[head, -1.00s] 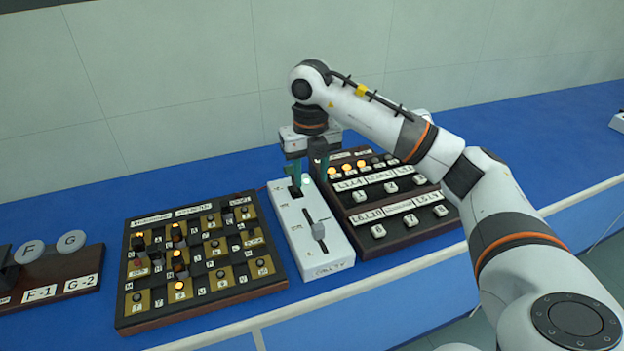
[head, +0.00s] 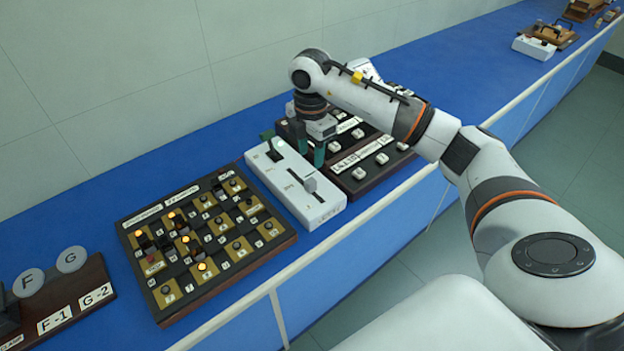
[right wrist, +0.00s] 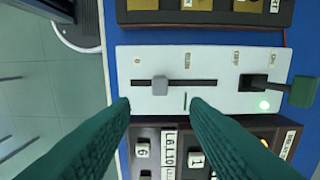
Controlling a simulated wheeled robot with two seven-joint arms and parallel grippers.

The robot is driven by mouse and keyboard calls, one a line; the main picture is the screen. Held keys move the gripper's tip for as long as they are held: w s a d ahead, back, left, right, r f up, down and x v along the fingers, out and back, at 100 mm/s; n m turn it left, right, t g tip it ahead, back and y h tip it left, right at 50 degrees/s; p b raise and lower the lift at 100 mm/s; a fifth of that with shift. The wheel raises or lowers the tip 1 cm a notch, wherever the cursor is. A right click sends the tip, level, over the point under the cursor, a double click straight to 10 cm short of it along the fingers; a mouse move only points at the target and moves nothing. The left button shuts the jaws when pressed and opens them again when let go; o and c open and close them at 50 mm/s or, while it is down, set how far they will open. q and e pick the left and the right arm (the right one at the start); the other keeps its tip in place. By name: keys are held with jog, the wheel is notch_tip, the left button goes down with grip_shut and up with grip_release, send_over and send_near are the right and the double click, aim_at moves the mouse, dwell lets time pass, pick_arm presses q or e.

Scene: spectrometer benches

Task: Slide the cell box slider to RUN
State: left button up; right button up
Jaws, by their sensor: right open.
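The white cell box (head: 285,193) lies on the blue bench, with a grey slider knob (head: 310,184) in a long slot. In the right wrist view the knob (right wrist: 160,87) sits between the slot's middle and its front end, at the left. The slot labels are too small to read surely. My right gripper (head: 310,151) is open and empty above the box's right side. Its fingertips (right wrist: 158,104) are apart from the knob, one toward either side of it. My left gripper is not in view.
A dark panel with white keys (head: 360,172) stands close right of the box, partly under my right arm. A checkered lamp panel (head: 203,240) stands close on the left. Bare blue bench (head: 70,225) lies behind. The bench's front edge is near the box.

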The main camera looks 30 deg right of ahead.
aim_at(311, 181)
notch_tip(311, 181, down, 4)
jog(key=shift+s+r+p, duration=0.1)
jog(key=shift+r+p, duration=0.15)
jog(key=shift+p, duration=0.1)
notch_tip(311, 181, down, 5)
jog(key=shift+a+f+p, duration=0.1)
jog(key=shift+f+p, duration=0.1)
jog(key=shift+p, duration=0.2)
jog(key=shift+f, duration=0.5)
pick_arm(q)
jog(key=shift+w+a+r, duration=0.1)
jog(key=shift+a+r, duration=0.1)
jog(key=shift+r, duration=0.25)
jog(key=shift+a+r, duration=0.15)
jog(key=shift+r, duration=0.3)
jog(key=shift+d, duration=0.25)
pick_arm(e)
grip_shut()
